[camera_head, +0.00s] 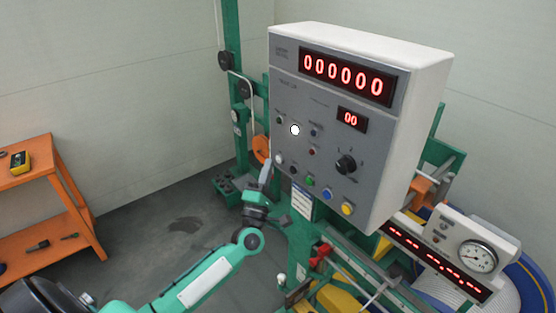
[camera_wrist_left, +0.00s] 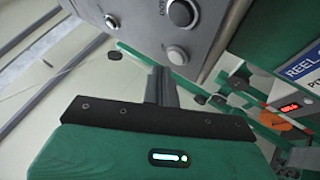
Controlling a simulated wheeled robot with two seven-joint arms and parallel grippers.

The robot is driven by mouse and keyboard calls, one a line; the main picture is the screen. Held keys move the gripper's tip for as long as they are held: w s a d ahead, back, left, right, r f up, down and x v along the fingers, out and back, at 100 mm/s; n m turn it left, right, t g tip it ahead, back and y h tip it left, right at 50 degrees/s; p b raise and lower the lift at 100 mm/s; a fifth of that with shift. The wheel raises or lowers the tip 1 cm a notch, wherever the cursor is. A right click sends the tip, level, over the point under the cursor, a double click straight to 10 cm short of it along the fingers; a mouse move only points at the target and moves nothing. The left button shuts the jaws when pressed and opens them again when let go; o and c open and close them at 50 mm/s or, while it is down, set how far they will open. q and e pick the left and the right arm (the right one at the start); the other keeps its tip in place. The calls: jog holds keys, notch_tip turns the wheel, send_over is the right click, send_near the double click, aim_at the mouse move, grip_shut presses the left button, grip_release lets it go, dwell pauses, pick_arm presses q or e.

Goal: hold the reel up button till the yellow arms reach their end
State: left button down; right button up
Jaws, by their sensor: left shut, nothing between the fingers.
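A grey control panel (camera_head: 325,130) carries several buttons, with labels too small to read, so I cannot tell which is the reel up button. Its lower row has a black button (camera_head: 293,170), a green, a blue and a yellow one. My left gripper (camera_head: 267,168) is shut and empty, upright by the panel's lower left edge. In the left wrist view its fingers (camera_wrist_left: 161,86) point toward the panel's edge, near a pale button (camera_wrist_left: 177,55) and a dark button (camera_wrist_left: 182,13). Contact cannot be told. Yellow parts (camera_head: 340,299) show low behind the panel; whether they are the arms is unclear.
Red displays (camera_head: 347,74) on the panel read 000000 and 00. A dial gauge (camera_head: 478,257) and a red-lit strip stand at lower right. An orange shelf (camera_head: 40,209) with a yellow meter is at left. The floor between shelf and machine is mostly clear.

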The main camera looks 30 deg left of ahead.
pick_arm(q)
jog(key=shift+w, duration=0.1)
jog(key=shift+w+d, duration=0.15)
jog(key=shift+w, duration=0.15)
jog(key=shift+w+d, duration=0.15)
jog(key=shift+w, duration=0.2)
dwell(7.2)
